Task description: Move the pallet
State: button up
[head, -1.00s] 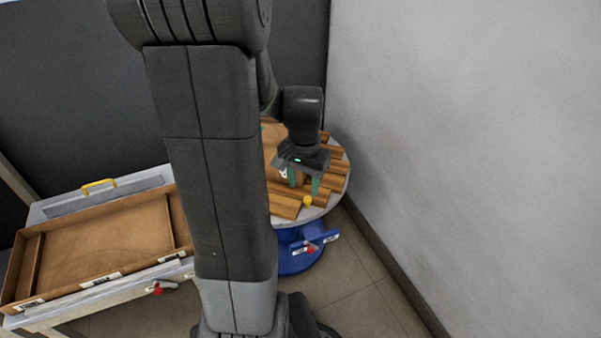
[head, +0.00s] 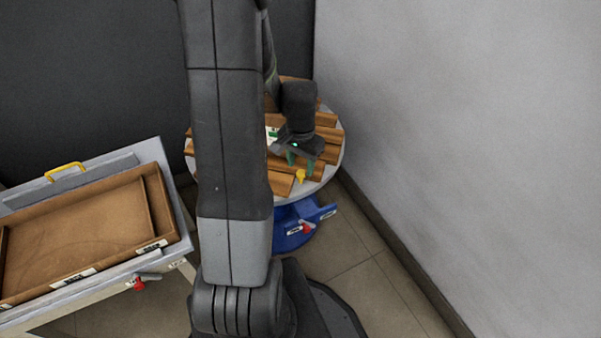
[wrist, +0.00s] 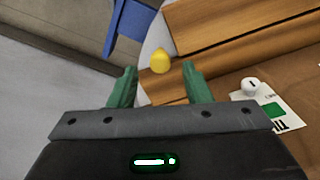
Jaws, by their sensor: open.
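The wooden slatted pallet (head: 282,182) lies on a round grey table top (head: 332,172) near the wall. A small yellow knob (head: 301,175) is at the near edge of the slats; it also shows in the wrist view (wrist: 160,61). My gripper (head: 301,164) is open and empty, its green fingers pointing down over the near right slats. In the wrist view the knob appears just beyond the gap between the fingertips (wrist: 162,73). I cannot tell whether the fingers touch the wood. My arm hides the left middle of the pallet.
A brown surface with a white and green label (wrist: 285,115) and a small white knob (wrist: 251,86) is beside the right finger. The round table has a blue base (head: 290,228) with a red handle (head: 307,228). A brown tray (head: 85,230) stands at left. The grey wall (head: 450,130) is close at right.

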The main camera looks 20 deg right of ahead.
aim_at(336, 148)
jog(key=shift+f, duration=1.5)
jog(key=shift+c, duration=0.2)
grip_shut()
jog(key=shift+d, duration=0.2)
jog(key=shift+w+d+n, duration=0.15)
jog(key=shift+d+n, duration=0.25)
jog(key=shift+d, duration=0.45)
jog(key=w+d+n+p, duration=0.1)
jog(key=w+d+n, duration=0.1)
jog(key=d, duration=0.1)
jog(key=w+d+n, duration=0.1)
jog(key=d+n, duration=0.1)
jog(key=d, duration=0.2)
jog(key=w+d+n+p, duration=0.1)
jog(key=w+d+n, duration=0.1)
jog(key=d, duration=0.2)
jog(key=shift+w+d+p, duration=0.15)
jog(key=shift+w+p, duration=0.2)
jog(key=shift+w+d+n+p, duration=0.3)
jog(key=shift+w+d+n, duration=0.4)
jog(key=shift+w+d, duration=0.35)
